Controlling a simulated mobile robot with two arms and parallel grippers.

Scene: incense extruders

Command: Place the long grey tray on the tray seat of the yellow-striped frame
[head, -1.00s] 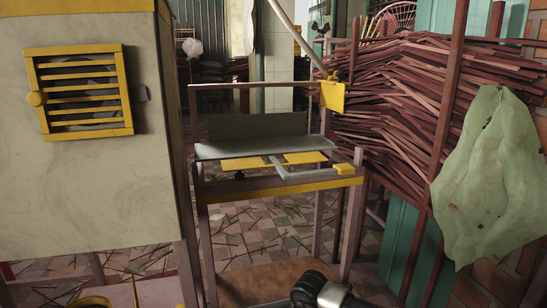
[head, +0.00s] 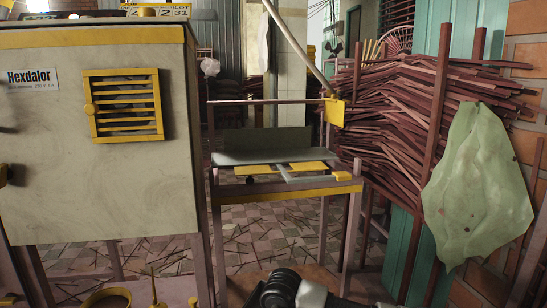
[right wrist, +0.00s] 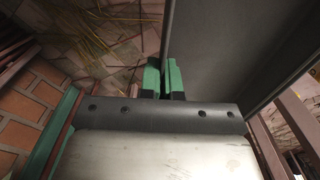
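The yellow-striped frame (head: 300,191) stands right of centre in the head view. Its top has yellow pads and grey bars (head: 285,171), with a grey plate (head: 262,156) behind them. In the right wrist view a long grey tray (right wrist: 235,45) fills the upper right. The green-padded fingers of my right gripper (right wrist: 163,80) are closed on the tray's near edge. The held tray is not visible in the head view, where only part of my right arm shows at the bottom. My left gripper is out of view.
A pale machine cabinet (head: 100,185) with a yellow vent (head: 123,105) stands left of the frame. Stacked reddish sticks (head: 415,120) and a hanging green cloth (head: 478,185) are on the right. Tiled floor (head: 265,228) shows under the frame.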

